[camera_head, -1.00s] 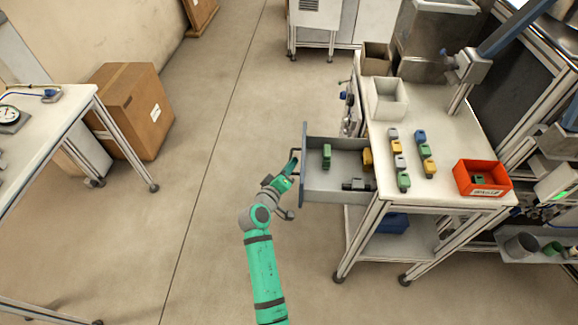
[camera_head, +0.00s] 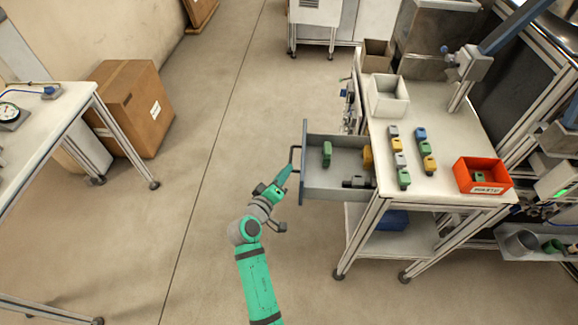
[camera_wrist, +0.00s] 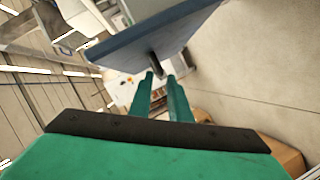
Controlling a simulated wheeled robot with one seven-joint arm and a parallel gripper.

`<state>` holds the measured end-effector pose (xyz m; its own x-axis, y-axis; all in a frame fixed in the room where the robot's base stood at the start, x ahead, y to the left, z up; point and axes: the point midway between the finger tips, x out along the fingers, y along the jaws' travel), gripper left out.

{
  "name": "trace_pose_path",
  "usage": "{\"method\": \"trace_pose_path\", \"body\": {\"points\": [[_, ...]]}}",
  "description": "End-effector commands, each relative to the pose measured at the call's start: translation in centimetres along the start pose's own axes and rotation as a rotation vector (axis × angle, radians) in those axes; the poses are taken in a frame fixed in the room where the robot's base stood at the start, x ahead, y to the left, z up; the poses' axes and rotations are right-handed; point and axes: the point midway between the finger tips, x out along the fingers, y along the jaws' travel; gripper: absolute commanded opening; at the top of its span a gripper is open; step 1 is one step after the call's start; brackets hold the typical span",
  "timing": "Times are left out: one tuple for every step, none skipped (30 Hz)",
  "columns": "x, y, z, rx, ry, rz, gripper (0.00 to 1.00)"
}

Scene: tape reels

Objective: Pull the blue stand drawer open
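The blue stand drawer stands pulled out to the left of the workbench, with its blue-grey front panel (camera_head: 304,180) facing left. Its handle (camera_head: 293,152) sticks out from that panel. Inside the drawer are a green block (camera_head: 327,152), a yellow part (camera_head: 367,157) and a dark part (camera_head: 353,182). My gripper (camera_head: 289,168) is at the handle's near end. In the wrist view, the two green fingers (camera_wrist: 161,82) are apart, with the dark handle (camera_wrist: 155,64) just beyond their tips under the blue panel (camera_wrist: 150,38). I see no grip on it.
The workbench (camera_head: 440,188) carries rows of small blocks, a white bin (camera_head: 387,97) and a red bin (camera_head: 482,176). A cardboard box (camera_head: 130,107) and another table (camera_head: 45,135) stand at left. The floor (camera_head: 200,240) between is clear.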

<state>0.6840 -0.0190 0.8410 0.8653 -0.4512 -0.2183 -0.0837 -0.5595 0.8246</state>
Motion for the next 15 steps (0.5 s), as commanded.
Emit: {"method": "trace_pose_path", "body": {"points": [[-1.1, -0.1, 0.0, 0.0, 0.002, -0.002, 0.17], [-1.6, -0.1, 0.0, 0.0, 0.002, -0.002, 0.17], [-2.2, -0.1, 0.0, 0.0, 0.001, -0.002, 0.17], [-2.7, -0.1, 0.0, 0.0, 0.002, -0.001, 0.17], [-3.1, -0.1, 0.0, 0.0, 0.002, -0.001, 0.17], [-3.6, -0.1, 0.0, 0.0, 0.0, -0.001, 0.17], [-3.9, -0.1, 0.0, 0.0, 0.0, -0.001, 0.17], [-4.2, -0.1, 0.0, 0.001, 0.001, -0.001, 0.17], [-4.5, -0.1, 0.0, 0.001, 0.001, -0.001, 0.17], [-4.7, -0.1, 0.0, 0.001, 0.001, -0.001, 0.17], [-4.8, -0.1, 0.0, 0.001, 0.0, -0.001, 0.17], [-5.0, -0.1, 0.0, 0.001, 0.0, -0.001, 0.17], [-5.1, -0.1, 0.0, 0.001, 0.0, -0.001, 0.17], [-5.1, -0.1, 0.0, 0.001, 0.0, -0.001, 0.17], [-5.2, 0.0, 0.0, 0.001, -0.001, -0.001, 0.17]]}}
